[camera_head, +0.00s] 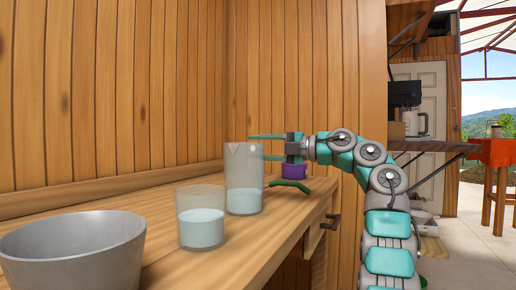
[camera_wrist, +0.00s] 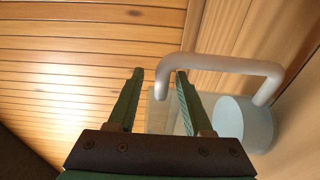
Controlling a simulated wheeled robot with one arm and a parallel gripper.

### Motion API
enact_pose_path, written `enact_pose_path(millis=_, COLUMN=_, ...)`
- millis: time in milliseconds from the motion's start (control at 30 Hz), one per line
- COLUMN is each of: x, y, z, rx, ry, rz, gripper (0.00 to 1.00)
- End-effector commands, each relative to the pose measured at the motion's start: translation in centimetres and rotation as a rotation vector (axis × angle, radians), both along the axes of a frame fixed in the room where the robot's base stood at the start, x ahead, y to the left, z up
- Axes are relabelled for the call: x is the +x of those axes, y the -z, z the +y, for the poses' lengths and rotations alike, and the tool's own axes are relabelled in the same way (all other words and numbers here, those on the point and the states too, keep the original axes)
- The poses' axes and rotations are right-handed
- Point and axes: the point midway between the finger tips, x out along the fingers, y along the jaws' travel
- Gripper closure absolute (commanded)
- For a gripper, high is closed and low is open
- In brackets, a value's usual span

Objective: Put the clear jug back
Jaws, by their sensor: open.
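The clear jug (camera_head: 244,192) stands upright on the wooden counter near its right end, with pale liquid in its lower half. My gripper (camera_head: 257,147) is open and comes in from the right at the height of the jug's upper part. Its fingers lie one above the other and point left toward the jug.
A clear glass (camera_head: 200,222) with pale liquid stands in front of the jug. A large grey bowl (camera_head: 75,250) is at the near left. The counter (camera_head: 165,262) ends at its right edge. A plank wall (camera_head: 120,90) rises close behind. A small purple thing (camera_head: 294,171) shows under my wrist.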

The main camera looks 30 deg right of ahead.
Motion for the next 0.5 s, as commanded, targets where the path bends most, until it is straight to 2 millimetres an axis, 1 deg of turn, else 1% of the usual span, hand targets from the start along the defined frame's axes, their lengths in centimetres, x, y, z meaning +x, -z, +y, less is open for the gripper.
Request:
enact_pose_path(millis=167, x=-2.2, y=0.0, z=-2.2, rx=0.002, ry=0.004, rz=-0.002, gripper=0.5)
enact_pose_path(millis=400, x=-5.8, y=-0.1, z=-5.7, rx=0.002, ry=0.005, rz=-0.002, gripper=0.5)
enact_pose_path(millis=500, x=-6.9, y=-0.1, z=-6.8, rx=0.002, ry=0.003, rz=-0.001, gripper=0.5)
